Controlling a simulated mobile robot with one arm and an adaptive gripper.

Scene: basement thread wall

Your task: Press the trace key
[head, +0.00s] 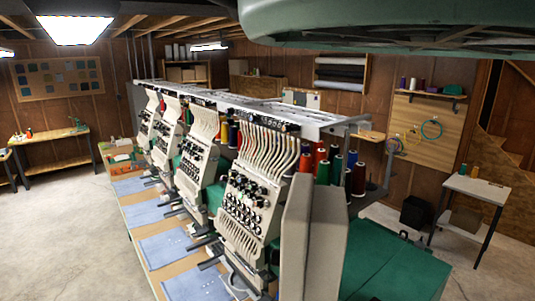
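I cannot make out a trace key in the head view. A multi-head embroidery machine (245,205) fills the middle, its row of white heads running from near centre to far left. Upright beige panels (311,238) stand at its near right end. I cannot tell whether they belong to a control box, and no keys show on them. My gripper is not in view, so its state and its distance from the machine are hidden.
Hooped blue cloth (165,247) lies along the machine's table. A small white side table (478,188) and a black bin (414,212) stand farther right. Open concrete floor (60,235) lies at left. A large green shape hangs overhead.

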